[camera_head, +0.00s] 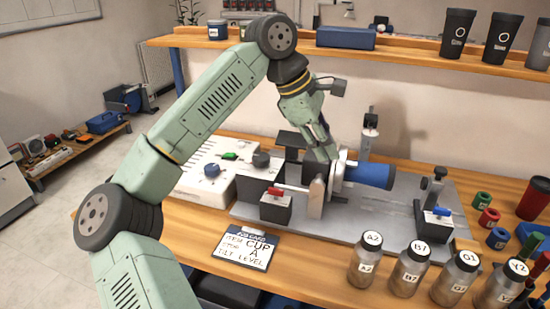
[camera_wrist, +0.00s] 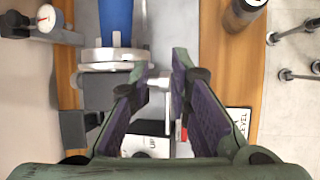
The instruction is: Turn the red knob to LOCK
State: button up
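The red knob (camera_head: 275,190) is a small red lever on top of a black block (camera_head: 275,210) with a white label. In the wrist view a bit of red (camera_wrist: 184,134) shows beside the right finger, mostly hidden by it. My gripper (camera_head: 326,150) is above and behind the block in the head view, by the rotary chuck (camera_head: 340,177). In the wrist view my gripper (camera_wrist: 163,70) has its fingers apart, with a grey post (camera_wrist: 160,92) visible between them. I see nothing clearly held. I cannot read the knob's label.
A blue cup (camera_head: 372,175) lies sideways in the chuck. A second block with a blue lever (camera_head: 437,211) stands at right. A white controller box (camera_head: 205,183) is at left. A card (camera_head: 246,249) and labelled bottles (camera_head: 410,268) line the front edge. A shelf (camera_head: 400,54) runs above.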

aim_at(275, 189)
jog(key=w+a+f+y+p, duration=0.1)
jog(key=w+a+f+y, duration=0.1)
jog(key=a+y, duration=0.6)
jog(key=f, duration=0.3)
jog(key=a+f+h+p, duration=0.1)
jog(key=f, duration=0.3)
jog(key=a+f+h+p, duration=0.1)
jog(key=f, duration=0.2)
jog(key=shift+w+a+f+n+g, duration=0.15)
jog(key=shift+a+n+g, duration=0.1)
jog(key=shift+n+g, duration=0.15)
jog(key=shift+c, duration=0.2)
grip_shut()
